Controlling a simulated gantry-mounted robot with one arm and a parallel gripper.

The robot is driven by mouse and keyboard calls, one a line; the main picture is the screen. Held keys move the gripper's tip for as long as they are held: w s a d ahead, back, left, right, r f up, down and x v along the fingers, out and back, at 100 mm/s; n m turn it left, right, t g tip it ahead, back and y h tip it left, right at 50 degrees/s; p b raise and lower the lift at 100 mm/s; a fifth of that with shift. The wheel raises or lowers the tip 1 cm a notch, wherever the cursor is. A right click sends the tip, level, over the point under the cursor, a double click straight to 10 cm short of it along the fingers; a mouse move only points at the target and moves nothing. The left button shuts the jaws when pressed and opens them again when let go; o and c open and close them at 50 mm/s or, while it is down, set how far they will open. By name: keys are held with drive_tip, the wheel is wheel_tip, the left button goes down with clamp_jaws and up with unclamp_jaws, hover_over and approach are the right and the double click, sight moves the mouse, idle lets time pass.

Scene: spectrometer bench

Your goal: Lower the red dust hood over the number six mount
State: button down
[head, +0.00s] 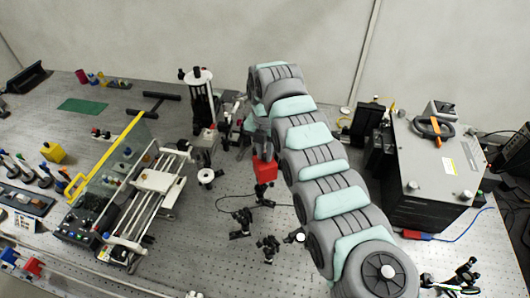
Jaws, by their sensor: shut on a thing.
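The red dust hood (264,169) is near the middle of the bench in the head view. My gripper (261,148) is shut on the hood from above, its fingers partly hidden by my arm. A black post mount (262,192) shows directly below the hood in the picture. I cannot tell whether the hood is around it, touching it or apart from it. Other black mounts (240,223) and (268,248) stand nearer the front. No number is readable on any mount, so I cannot tell which is number six.
A white-topped post (206,177) stands left of the hood, with a tall black-and-white stand (199,95) behind. A rail assembly (158,185) with a clear yellow-edged panel is at left. A large grey-topped box (435,160) is at right.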

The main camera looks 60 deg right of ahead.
sight(265, 160)
drive_tip(key=shift+f, duration=0.1)
drive_tip(key=shift+f+b, duration=0.85)
drive_tip(key=shift+f, duration=1.15)
drive_tip(key=shift+f, duration=0.15)
drive_tip(key=c, duration=1.3)
unclamp_jaws()
wheel_tip(265, 160, up, 11)
drive_tip(key=shift+b, duration=0.9)
